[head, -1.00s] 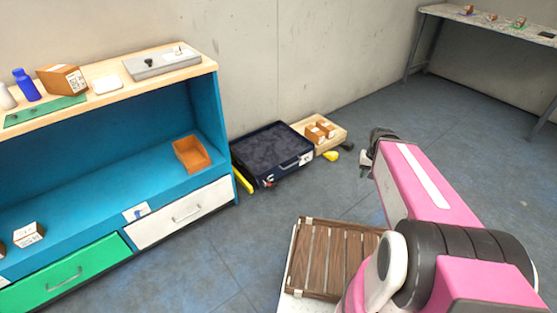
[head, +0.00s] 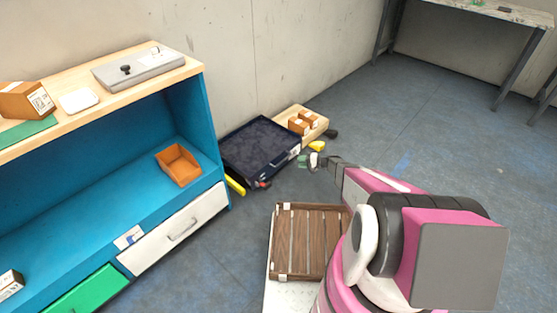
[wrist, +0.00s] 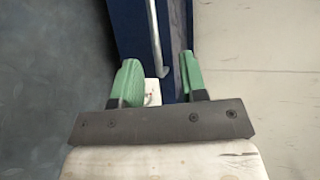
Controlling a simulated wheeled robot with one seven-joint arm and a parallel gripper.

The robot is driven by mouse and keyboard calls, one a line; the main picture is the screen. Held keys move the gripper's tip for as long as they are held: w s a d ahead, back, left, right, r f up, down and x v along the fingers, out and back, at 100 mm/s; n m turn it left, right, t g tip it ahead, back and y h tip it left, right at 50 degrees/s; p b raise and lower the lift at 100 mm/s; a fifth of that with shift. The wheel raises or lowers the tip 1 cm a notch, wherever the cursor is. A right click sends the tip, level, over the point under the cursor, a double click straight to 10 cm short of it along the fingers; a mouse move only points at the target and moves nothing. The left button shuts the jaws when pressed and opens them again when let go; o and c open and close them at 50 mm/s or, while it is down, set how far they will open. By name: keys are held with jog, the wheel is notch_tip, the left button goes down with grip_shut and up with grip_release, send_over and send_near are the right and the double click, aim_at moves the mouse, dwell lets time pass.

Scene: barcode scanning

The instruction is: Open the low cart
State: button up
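The low cart (head: 258,148) is a dark blue, shallow open box on the floor by the wall, right of the blue shelf unit. Its front has a pale label and a handle. My gripper (head: 309,162) is just in front of the cart's right front corner. In the wrist view my gripper (wrist: 160,80) is open, its two green fingertips apart. The cart's dark blue front (wrist: 128,30) and a thin silver handle bar (wrist: 154,40) lie ahead, the bar between the fingers in the picture. I cannot tell whether they touch.
A wooden tray (head: 321,129) with small boxes stands right behind the cart. Yellow objects (head: 317,147) lie near it. The blue shelf unit (head: 213,140) with a white drawer (head: 176,230) is at left. A slatted wooden crate (head: 310,245) is in front.

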aim_at(284, 160)
jog(key=shift+m+t+y, duration=0.3)
jog(key=shift+m+t, duration=0.1)
jog(key=shift+t, duration=0.1)
jog(key=w+a+f, duration=0.1)
jog(key=a, duration=0.2)
jog(key=w+a+f, duration=0.2)
jog(key=a, duration=0.2)
jog(key=w+a+f, duration=0.1)
jog(key=a, duration=0.2)
jog(key=shift+w+a+f, duration=0.3)
jog(key=shift+w+a, duration=0.05)
jog(key=shift+w, duration=0.05)
grip_shut()
